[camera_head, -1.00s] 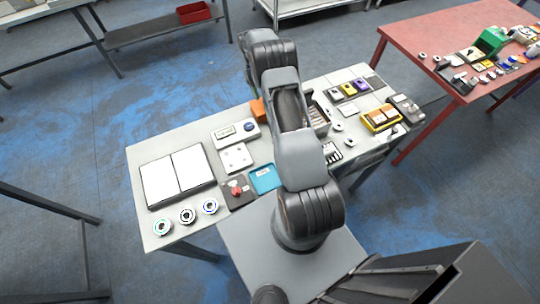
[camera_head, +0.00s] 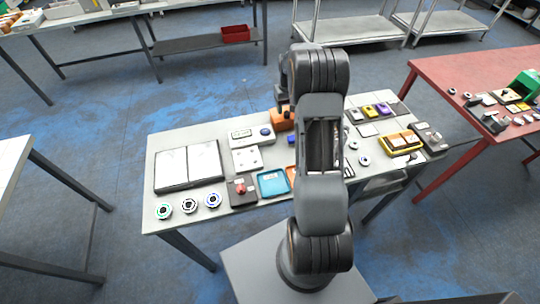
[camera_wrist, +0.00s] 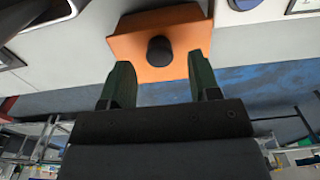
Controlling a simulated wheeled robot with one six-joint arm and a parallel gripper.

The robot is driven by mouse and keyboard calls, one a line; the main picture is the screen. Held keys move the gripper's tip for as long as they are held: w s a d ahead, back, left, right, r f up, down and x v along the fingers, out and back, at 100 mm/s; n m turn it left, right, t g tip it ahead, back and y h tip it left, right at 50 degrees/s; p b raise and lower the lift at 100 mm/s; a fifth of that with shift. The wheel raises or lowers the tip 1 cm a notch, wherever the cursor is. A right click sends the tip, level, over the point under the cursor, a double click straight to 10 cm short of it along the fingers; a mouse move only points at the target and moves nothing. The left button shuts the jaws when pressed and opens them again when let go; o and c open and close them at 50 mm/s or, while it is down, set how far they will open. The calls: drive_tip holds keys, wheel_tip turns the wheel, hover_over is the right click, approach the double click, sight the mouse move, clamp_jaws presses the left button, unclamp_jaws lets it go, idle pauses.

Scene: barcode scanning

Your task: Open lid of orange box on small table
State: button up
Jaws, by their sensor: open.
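The orange box (camera_head: 281,120) stands at the far edge of the small grey table (camera_head: 222,215); my arm hides part of its surroundings. In the wrist view the orange box (camera_wrist: 138,46) shows a face with a round black knob (camera_wrist: 160,51). My gripper (camera_wrist: 159,62) is open and empty, its two dark green fingers on either side of the knob and apart from it. In the head view my wrist is just behind and above the box. The lid looks shut, but its seam is not clear.
A red table (camera_head: 455,75) stands at right.

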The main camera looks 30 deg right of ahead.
sight(287, 112)
wheel_tip(287, 112, up, 12)
drive_tip(key=b, duration=0.2)
drive_tip(key=s+a+f+b, duration=0.2)
drive_tip(key=s+a+f, duration=0.1)
drive_tip(key=s+a, duration=0.5)
drive_tip(key=s+a+f+t+b, duration=0.1)
drive_tip(key=s+a+f+b, duration=0.1)
drive_tip(key=s+a, duration=0.6)
drive_tip(key=shift+s+a+f+n+t, duration=0.35)
drive_tip(key=shift+s+f, duration=0.2)
drive_tip(key=shift+s, duration=0.8)
